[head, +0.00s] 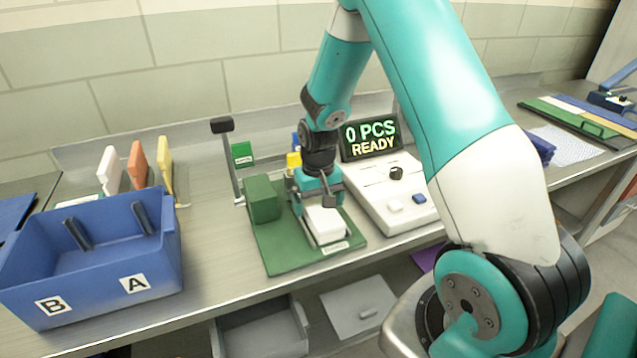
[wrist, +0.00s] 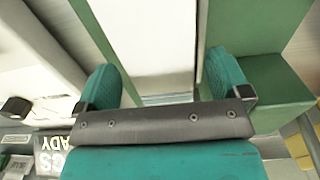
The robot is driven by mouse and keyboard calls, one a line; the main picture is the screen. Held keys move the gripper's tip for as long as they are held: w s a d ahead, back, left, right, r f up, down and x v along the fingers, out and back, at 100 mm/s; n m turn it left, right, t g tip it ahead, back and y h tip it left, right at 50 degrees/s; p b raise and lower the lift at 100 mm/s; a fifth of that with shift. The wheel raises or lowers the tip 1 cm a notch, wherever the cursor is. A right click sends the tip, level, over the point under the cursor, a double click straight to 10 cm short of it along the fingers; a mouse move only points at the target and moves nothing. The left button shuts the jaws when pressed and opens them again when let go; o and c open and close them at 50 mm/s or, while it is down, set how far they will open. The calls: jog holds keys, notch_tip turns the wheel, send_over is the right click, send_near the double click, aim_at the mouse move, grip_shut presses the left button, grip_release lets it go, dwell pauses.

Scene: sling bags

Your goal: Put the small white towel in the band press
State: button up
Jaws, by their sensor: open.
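A small white folded towel (head: 325,223) lies flat in the bed of the green band press (head: 285,257), beside its green block (head: 263,199). My gripper (head: 318,198) is right above the towel. In the wrist view my open gripper (wrist: 163,84) has one finger on each side of the white towel (wrist: 150,35), with gaps showing between. My gripper hides part of the towel in the head view.
A blue bin (head: 95,255) marked A and B stands at left. White, orange (head: 136,163) and yellow upright pieces stand behind it. A white control box (head: 385,195) and a display (head: 370,138) reading "0 PCS READY" are right of the press. A post (head: 228,165) stands behind it.

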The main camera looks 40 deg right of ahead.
aim_at(318, 205)
notch_tip(318, 205, up, 10)
jog(key=b, duration=0.1)
jog(key=s+a+r+n, duration=0.2)
jog(key=s+a+r, duration=0.15)
jog(key=a, duration=0.25)
jog(key=s+a+r+n+y, duration=0.2)
jog(key=s+a+r+n, duration=0.1)
jog(key=s+a, duration=0.5)
jog(key=s+a+r+n+y, duration=0.2)
jog(key=s+a+r+n, duration=0.2)
jog(key=s+a, duration=0.4)
jog(key=s+n, duration=0.1)
jog(key=s, duration=0.1)
jog(key=shift+s+a+r, duration=0.15)
jog(key=shift+s+a, duration=0.05)
jog(key=shift+s, duration=0.2)
